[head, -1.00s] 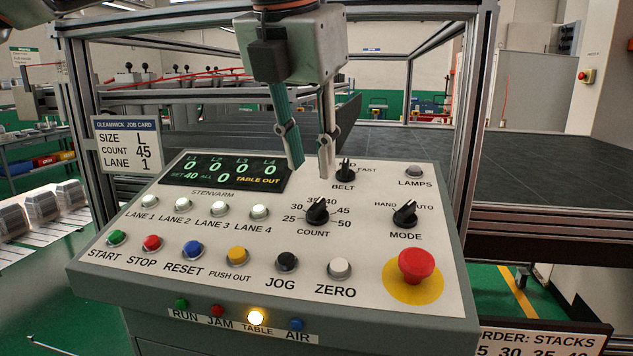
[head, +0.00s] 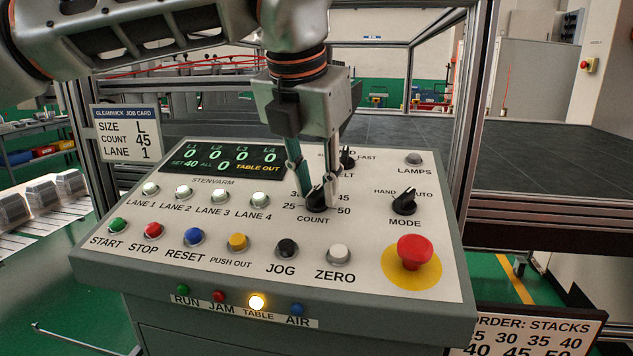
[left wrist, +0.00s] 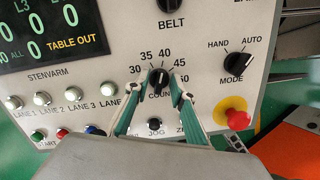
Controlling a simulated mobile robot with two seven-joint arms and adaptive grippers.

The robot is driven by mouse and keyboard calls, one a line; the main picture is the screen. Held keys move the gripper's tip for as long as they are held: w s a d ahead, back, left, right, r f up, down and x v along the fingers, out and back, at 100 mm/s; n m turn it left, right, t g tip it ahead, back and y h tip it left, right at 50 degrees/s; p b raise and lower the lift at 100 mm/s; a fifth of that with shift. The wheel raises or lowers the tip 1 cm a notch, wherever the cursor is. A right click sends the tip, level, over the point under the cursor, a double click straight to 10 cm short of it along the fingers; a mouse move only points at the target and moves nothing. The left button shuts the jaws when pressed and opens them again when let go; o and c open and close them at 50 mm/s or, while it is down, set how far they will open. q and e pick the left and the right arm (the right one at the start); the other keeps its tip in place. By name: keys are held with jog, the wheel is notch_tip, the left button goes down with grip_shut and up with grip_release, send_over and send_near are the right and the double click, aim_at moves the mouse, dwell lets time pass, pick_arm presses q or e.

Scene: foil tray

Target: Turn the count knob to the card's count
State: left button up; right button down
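The black count knob (head: 317,197) is on the console's sloped face, and it also shows in the left wrist view (left wrist: 158,79). Its pointer is toward 40 on the scale. My left gripper (head: 319,190) is down at the knob. In the left wrist view its fingertips (left wrist: 156,88) stand on either side of the knob, with gaps visible, so it is open. Whether a finger touches the knob cannot be told. The job card (head: 127,132) reads size L, count 45, lane 1. The display (head: 222,160) shows set 40. My right gripper is not in view.
The belt knob (head: 347,158) is just behind the gripper, and the mode knob (head: 404,202) is to the right. A red emergency button (head: 414,252) is at the front right. Buttons, including the white zero button (head: 338,253), line the front. Frame posts stand behind the console.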

pick_arm(q)
grip_shut()
